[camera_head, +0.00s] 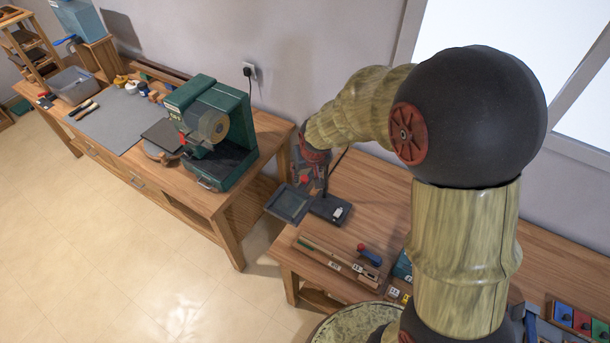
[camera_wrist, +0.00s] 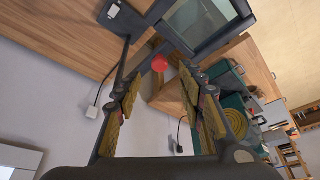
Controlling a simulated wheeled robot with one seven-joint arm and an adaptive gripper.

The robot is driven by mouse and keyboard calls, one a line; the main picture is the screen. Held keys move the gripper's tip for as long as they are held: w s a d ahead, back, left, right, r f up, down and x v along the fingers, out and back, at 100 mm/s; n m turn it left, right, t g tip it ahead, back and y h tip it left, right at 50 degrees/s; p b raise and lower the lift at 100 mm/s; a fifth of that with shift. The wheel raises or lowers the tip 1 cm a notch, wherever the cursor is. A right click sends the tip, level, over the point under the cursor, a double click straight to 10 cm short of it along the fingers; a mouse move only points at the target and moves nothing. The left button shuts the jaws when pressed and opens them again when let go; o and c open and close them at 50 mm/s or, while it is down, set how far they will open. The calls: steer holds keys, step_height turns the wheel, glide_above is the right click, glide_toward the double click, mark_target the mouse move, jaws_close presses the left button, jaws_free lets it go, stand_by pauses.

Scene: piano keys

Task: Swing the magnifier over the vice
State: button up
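The magnifier has a dark square lens frame (camera_head: 290,203) and a black base (camera_head: 330,210) on the right-hand bench. In the wrist view its frame (camera_wrist: 208,24) is at the top, with the base (camera_wrist: 124,17) to its left and a red knob (camera_wrist: 159,64) below. My gripper (camera_head: 309,178) is beside the magnifier's upright in the head view. In the wrist view my gripper (camera_wrist: 161,82) has its fingers spread, and the red knob appears between or just beyond the tips; I cannot tell if they touch. I cannot identify the vice; my arm hides part of the bench.
A green machine (camera_head: 210,130) stands on the left bench, with a gap between the benches. A wooden tray (camera_head: 325,258) and a blue-and-red item (camera_head: 369,254) lie near the right bench's front. Coloured bins (camera_head: 582,322) are at far right. The wall is close behind.

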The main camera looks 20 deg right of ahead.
mark_target(304, 178)
steer(key=x, duration=0.5)
steer(key=shift+s, duration=0.1)
steer(key=c, duration=0.3)
jaws_close()
stand_by(0.6)
